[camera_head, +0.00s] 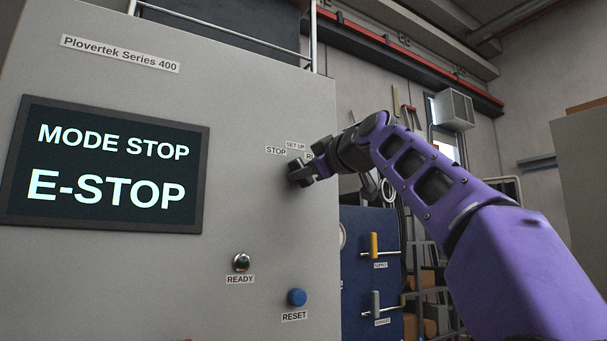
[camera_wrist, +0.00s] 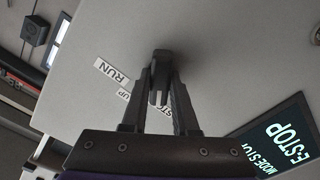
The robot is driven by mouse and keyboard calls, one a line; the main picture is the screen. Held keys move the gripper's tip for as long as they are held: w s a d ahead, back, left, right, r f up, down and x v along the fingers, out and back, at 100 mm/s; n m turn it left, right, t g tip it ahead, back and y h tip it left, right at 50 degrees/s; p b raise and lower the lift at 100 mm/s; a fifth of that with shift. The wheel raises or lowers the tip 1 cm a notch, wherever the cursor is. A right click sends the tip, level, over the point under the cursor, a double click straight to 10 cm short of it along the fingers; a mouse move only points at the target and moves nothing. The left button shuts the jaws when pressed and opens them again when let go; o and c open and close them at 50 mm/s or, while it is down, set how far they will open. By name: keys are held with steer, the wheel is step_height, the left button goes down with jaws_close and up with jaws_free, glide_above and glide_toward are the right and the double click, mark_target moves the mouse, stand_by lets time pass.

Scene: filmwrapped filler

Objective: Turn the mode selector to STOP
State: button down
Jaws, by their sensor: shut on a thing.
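The mode selector (camera_wrist: 159,97) is a small dark knob on the grey cabinet face, mostly covered by my fingers. My gripper (camera_head: 300,174) is at the selector, just below the STOP and SET UP labels, and its jaws are shut on the knob. In the wrist view the two fingers (camera_wrist: 162,80) close around it from both sides. The STOP label (camera_head: 276,150) is readable in the head view, while RUN (camera_wrist: 112,72) shows fully in the wrist view. The display (camera_head: 105,165) reads MODE STOP and E-STOP. The knob's exact pointing direction is hard to see.
A READY lamp (camera_head: 241,262) and a blue RESET button (camera_head: 297,297) sit lower on the cabinet face. A blue cabinet (camera_head: 358,260) with yellow and grey handles stands behind, to the right. The face around the selector is otherwise flat and clear.

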steer(key=shift+n, duration=0.8)
steer(key=c, duration=0.7)
jaws_free()
steer(key=shift+s, duration=0.1)
